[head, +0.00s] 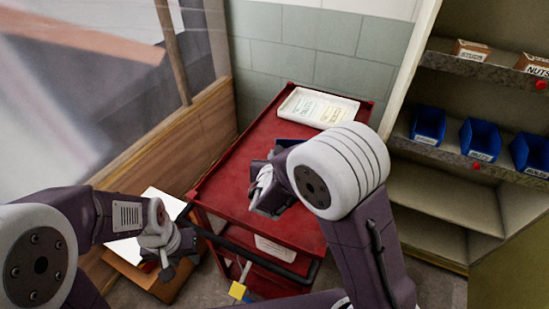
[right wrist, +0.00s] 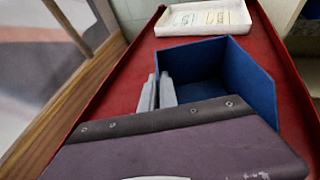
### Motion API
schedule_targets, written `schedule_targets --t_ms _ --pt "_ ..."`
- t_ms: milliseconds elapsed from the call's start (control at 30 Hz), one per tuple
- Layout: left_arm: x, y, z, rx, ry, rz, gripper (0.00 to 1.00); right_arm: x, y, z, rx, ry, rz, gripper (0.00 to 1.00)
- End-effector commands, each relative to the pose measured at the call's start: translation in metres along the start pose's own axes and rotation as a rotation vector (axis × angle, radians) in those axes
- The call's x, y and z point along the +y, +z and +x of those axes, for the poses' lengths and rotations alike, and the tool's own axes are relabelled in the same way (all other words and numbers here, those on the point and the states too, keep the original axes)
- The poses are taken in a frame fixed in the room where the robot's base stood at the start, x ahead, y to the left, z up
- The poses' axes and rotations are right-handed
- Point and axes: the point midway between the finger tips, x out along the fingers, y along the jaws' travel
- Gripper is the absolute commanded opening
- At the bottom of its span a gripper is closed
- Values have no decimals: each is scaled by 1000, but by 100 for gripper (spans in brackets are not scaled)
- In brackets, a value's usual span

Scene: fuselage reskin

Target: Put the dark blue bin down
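The dark blue bin (right wrist: 250,82) is in the right wrist view, over the red cart's top. In the head view only a small dark blue part of it (head: 287,144) shows behind my right arm. My right gripper (right wrist: 159,92) has its two grey fingers close together at the bin's left wall, which appears pinched between them. I cannot tell whether the bin's base touches the cart. My left gripper (head: 167,256) is low, left of the cart, with nothing visible in it; its finger gap is unclear.
The red cart (head: 228,178) has a raised rim and a dark front handle. A white tray with papers (head: 318,107) lies at its far end. Shelves (head: 445,200) on the right hold several blue bins. A wood-framed window wall (head: 160,130) borders the left.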

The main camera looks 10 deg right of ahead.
Motion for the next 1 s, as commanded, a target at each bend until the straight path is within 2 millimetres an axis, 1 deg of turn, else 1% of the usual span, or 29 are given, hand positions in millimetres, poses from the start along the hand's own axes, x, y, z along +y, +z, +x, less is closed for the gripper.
schedule_targets --t_ms 233,333,367,400,433,700,800,867,967,1000 --pt "0 0 0 0 0 0 36 0 0 0 -2 1 0 0" --pt "0 0 4 0 0 0 36 0 -4 2 -2 1 0 0" --pt "0 0 4 0 0 0 36 0 -4 2 -1 1 1 6" --pt "0 0 3 0 0 0 36 0 -3 1 -1 1 0 17" --pt "0 0 3 0 0 0 36 0 -2 1 -1 1 0 25" --pt "0 0 2 0 0 0 36 0 -2 1 -1 1 0 25" --pt "0 0 -3 0 0 0 36 0 2 -1 -1 1 0 25" --pt "0 0 -1 0 0 0 36 1 0 -7 -1 4 -1 25" --pt "0 0 -2 0 0 0 36 2 1 -27 -2 7 0 25" --pt "0 0 -3 0 0 0 36 2 1 -36 -2 7 0 25"
